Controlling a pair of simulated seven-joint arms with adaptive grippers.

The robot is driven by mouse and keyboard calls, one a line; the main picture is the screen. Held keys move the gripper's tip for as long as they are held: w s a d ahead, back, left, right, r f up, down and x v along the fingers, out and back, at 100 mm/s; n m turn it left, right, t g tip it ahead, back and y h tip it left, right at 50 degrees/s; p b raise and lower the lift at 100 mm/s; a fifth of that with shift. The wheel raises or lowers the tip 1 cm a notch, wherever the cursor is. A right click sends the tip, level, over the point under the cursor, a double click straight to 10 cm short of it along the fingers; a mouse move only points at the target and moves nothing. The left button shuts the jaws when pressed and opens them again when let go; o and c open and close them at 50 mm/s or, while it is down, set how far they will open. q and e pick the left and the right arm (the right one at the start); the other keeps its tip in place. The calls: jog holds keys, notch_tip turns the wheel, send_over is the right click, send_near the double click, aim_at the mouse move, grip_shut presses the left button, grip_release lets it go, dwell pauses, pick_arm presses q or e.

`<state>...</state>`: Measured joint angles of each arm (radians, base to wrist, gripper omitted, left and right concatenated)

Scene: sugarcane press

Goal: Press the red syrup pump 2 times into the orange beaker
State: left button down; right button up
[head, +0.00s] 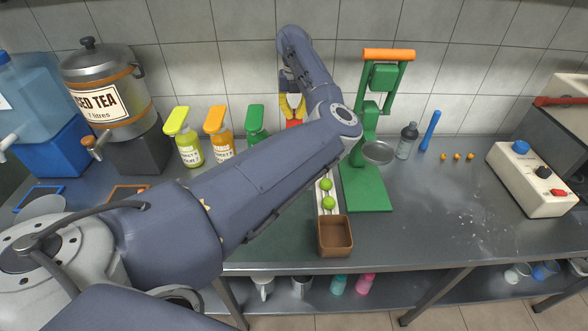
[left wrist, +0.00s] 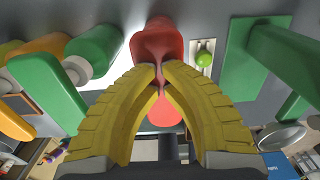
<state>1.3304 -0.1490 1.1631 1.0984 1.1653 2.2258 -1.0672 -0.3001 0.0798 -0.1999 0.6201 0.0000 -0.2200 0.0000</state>
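The red syrup pump (head: 294,123) stands at the back by the wall, mostly hidden behind my left arm in the head view. In the left wrist view its red head (left wrist: 157,42) is straight ahead, with more red between the fingers. My left gripper (head: 292,106) has yellow fingers and is right over the red pump. In the left wrist view its fingertips (left wrist: 161,74) come together at the red head, with almost no gap. Whether they press on it I cannot tell. I cannot make out the orange beaker; my arm covers much of the counter. My right gripper is out of view.
Yellow (head: 186,138), orange (head: 217,133) and green (head: 255,124) pump bottles stand left of the red pump. A green press (head: 368,187) with an orange handle stands to the right. A brown box (head: 335,237) is in front.

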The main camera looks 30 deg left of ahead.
pick_arm(q)
jog(key=shift+r, duration=2.65)
jog(key=shift+f, duration=0.2)
jog(key=shift+f, duration=0.6)
jog(key=shift+f, duration=0.35)
jog(key=shift+f, duration=2)
jog(key=shift+r, duration=3.15)
